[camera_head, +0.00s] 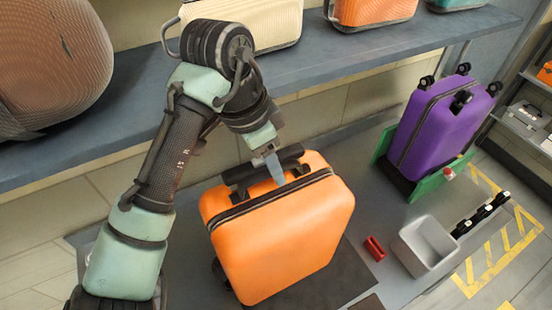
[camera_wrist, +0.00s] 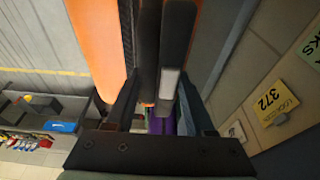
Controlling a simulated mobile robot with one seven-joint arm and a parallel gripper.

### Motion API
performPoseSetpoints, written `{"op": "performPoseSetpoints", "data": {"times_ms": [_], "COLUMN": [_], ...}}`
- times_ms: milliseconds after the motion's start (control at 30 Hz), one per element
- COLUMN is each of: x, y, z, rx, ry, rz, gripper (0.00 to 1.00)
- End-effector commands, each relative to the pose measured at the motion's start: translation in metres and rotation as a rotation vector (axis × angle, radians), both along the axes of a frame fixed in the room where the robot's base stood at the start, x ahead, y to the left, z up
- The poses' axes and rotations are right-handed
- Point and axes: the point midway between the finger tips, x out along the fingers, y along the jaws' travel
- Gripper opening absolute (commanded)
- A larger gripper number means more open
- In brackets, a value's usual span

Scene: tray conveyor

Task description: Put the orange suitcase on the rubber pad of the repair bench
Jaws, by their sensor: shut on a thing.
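The orange suitcase (camera_head: 285,235) is upright and slightly tilted in the picture, over the dark rubber pad (camera_head: 345,283) of the grey repair bench (camera_head: 390,215). My gripper (camera_head: 274,168) is at its top and shut on its dark handle. In the wrist view the handle (camera_wrist: 176,50) runs between my gripper's fingers (camera_wrist: 158,100), with the orange shell (camera_wrist: 97,35) beside it. The pad shows to the right of and below the suitcase; the rest is hidden behind it. I cannot tell whether the suitcase's underside touches the pad.
A purple suitcase (camera_head: 440,128) stands in a green holder (camera_head: 432,184) at the right. A red item (camera_head: 374,249) and a grey bin (camera_head: 424,246) lie right of the pad. Behind, a blue-grey shelf (camera_head: 340,50) carries more luggage, including another orange case (camera_head: 372,10).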

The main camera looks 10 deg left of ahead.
Motion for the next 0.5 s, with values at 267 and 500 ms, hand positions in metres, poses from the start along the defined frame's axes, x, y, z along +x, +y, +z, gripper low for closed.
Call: {"op": "performPoseSetpoints", "data": {"times_ms": [267, 500], "x": [0.001, 0.001], "y": [0.001, 0.001], "z": [-0.025, -0.049], "rx": [-0.001, -0.002], "ry": [-0.007, -0.006], "rz": [0.002, 0.002], "gripper": [0.0, 0.0]}}
